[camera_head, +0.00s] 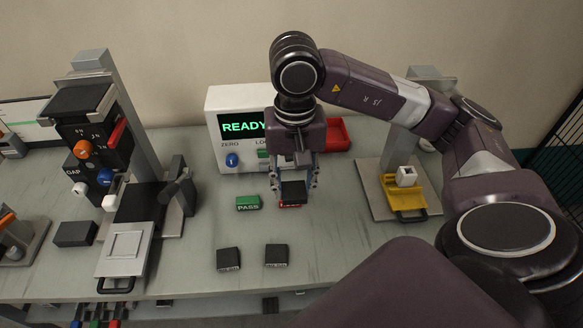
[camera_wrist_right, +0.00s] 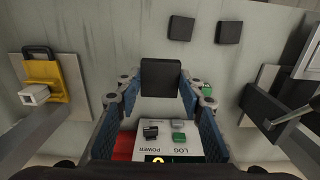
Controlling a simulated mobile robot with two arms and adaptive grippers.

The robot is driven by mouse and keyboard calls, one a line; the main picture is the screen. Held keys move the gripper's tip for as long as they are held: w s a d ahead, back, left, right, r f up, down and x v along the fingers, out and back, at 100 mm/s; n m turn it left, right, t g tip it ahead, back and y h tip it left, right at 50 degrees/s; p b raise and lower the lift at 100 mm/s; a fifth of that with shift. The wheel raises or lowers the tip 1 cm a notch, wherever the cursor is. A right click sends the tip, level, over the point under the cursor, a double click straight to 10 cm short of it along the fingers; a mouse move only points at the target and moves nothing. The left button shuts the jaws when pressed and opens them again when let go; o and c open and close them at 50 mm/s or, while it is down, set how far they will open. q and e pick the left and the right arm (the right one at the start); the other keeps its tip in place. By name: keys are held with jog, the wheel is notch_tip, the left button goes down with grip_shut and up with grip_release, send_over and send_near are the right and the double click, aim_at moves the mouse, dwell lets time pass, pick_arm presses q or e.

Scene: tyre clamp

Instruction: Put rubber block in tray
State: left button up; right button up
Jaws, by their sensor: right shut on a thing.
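My right gripper (camera_head: 295,187) points down over the middle of the table, shut on a black rubber block (camera_head: 293,190). In the right wrist view the same block (camera_wrist_right: 161,77) sits between the fingertips of the right gripper (camera_wrist_right: 160,90). A silver tray-like plate (camera_head: 120,268) with a dark handle lies at the front of the left machine. A yellow tray (camera_head: 405,203) with a dark handle sits on the right stand; it also shows in the right wrist view (camera_wrist_right: 43,75). A red open tray (camera_head: 337,133) stands behind the gripper, partly hidden. My left gripper is not visible.
A white box (camera_head: 238,108) reads READY. A green PASS block (camera_head: 248,203) and a red piece (camera_head: 289,206) lie close to the gripper. Dark labelled blocks (camera_head: 228,259) (camera_head: 276,255) lie in front, another (camera_head: 75,233) at left. The left machine (camera_head: 100,130) stands tall.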

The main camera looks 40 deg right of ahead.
aim_at(296, 190)
notch_tip(296, 190, down, 4)
jog(key=shift+s+d+f+p, duration=0.1)
jog(key=shift+s+f+p, duration=0.1)
jog(key=shift+p, duration=0.2)
jog(key=f, duration=0.2)
jog(key=f+p, duration=0.1)
jog(key=f, duration=0.3)
jog(key=shift+w+f, duration=0.25)
jog(key=shift+f, duration=0.05)
notch_tip(296, 190, down, 5)
jog(key=shift+r+p, duration=0.2)
jog(key=shift+p, duration=0.55)
jog(key=shift+f+b, duration=0.3)
jog(key=shift+f, duration=0.05)
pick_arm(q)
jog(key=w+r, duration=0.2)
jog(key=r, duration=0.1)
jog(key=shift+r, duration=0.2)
pick_arm(e)
jog(key=o, duration=1.3)
jog(key=shift+r, duration=0.1)
jog(key=shift+c, duration=0.2)
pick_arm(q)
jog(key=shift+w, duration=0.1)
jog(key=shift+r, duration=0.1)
